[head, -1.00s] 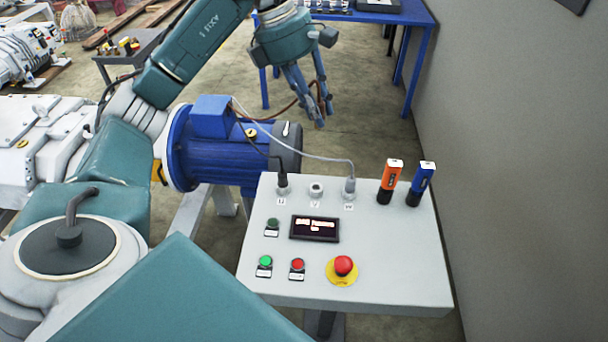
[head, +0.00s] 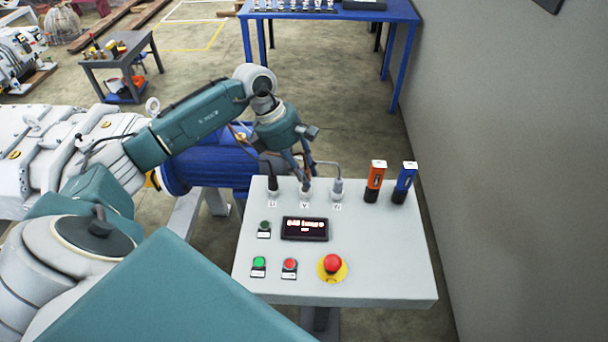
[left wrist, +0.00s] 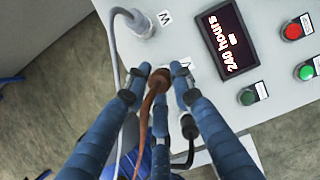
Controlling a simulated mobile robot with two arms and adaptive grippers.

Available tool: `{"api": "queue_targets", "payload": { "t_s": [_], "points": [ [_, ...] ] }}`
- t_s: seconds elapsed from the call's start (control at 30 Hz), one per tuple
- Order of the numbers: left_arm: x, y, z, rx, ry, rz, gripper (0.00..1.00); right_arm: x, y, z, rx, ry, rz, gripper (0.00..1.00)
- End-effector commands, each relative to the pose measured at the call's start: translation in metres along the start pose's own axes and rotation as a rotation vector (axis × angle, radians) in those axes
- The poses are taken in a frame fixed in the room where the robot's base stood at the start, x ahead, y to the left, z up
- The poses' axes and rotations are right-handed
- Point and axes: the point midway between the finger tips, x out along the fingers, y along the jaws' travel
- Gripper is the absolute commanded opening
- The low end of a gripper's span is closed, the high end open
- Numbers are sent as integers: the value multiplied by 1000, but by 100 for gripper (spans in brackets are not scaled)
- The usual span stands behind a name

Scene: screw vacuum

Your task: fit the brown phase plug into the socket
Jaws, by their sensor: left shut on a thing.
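My left gripper (head: 304,180) is over the middle socket (head: 305,195) at the back edge of the grey control box (head: 390,255). Its fingers are shut on the brown phase plug (left wrist: 157,82), whose brown cable (left wrist: 142,135) runs back between the fingers. The plug stands at the middle socket, between a black plug (head: 273,183) on the left and a grey plug (head: 337,186) on the right. The socket mouth is mostly hidden by fingers and plug, so I cannot tell how deep the plug sits. My right gripper is out of view.
An orange device (head: 375,180) and a blue device (head: 404,181) stand right of the sockets. A display (head: 304,229), buttons and a red emergency stop (head: 332,263) are in front. The blue motor (head: 215,170) is behind left. A wall is at right.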

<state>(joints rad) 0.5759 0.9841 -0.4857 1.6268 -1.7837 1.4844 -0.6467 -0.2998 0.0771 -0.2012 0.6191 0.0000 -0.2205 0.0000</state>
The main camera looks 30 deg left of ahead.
Motion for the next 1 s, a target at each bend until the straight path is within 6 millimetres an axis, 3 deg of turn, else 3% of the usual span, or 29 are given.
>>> {"api": "queue_targets", "payload": {
  "t_s": [0.17,0.93,0.97,1.0],
  "points": [
    [19,0,-7,-1,-1,-1,0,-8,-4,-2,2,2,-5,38],
    [32,0,-14,-1,4,-4,0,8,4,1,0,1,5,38],
    [33,0,-14,-1,5,-5,25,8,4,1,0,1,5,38],
    [33,0,-14,-1,5,-6,33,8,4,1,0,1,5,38]
  ]
}}
